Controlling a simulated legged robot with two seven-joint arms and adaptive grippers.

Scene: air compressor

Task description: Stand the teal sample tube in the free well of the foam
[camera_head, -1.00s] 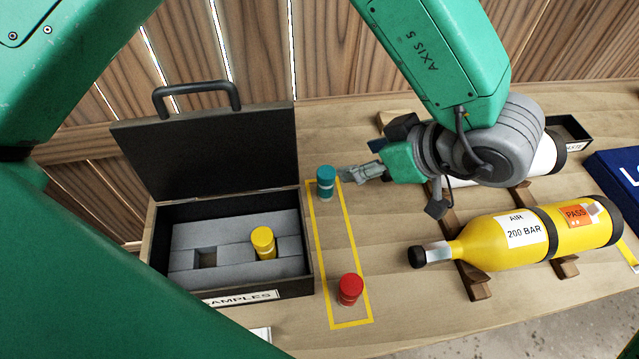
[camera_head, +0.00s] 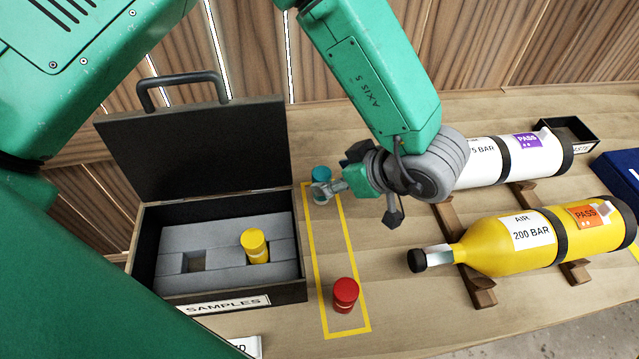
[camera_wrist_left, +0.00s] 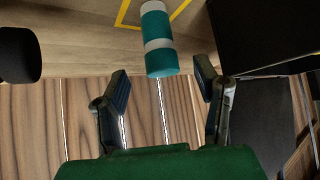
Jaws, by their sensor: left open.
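The teal sample tube (camera_head: 321,174) stands upright inside the yellow taped outline, near its far end. In the left wrist view the teal tube (camera_wrist_left: 158,45) has a pale band and lies ahead of the fingers, roughly centred between them. The grey foam (camera_head: 180,240) lies in the open black case and has a free square well (camera_head: 195,262) at left. My right gripper is out of view.
A yellow tube (camera_head: 255,246) stands in the foam. A red tube (camera_head: 345,295) stands at the near end of the outline. The case's raised lid (camera_head: 195,150) stands behind the foam. Yellow (camera_head: 500,245) and white (camera_head: 480,162) cylinders rest on wooden cradles at right.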

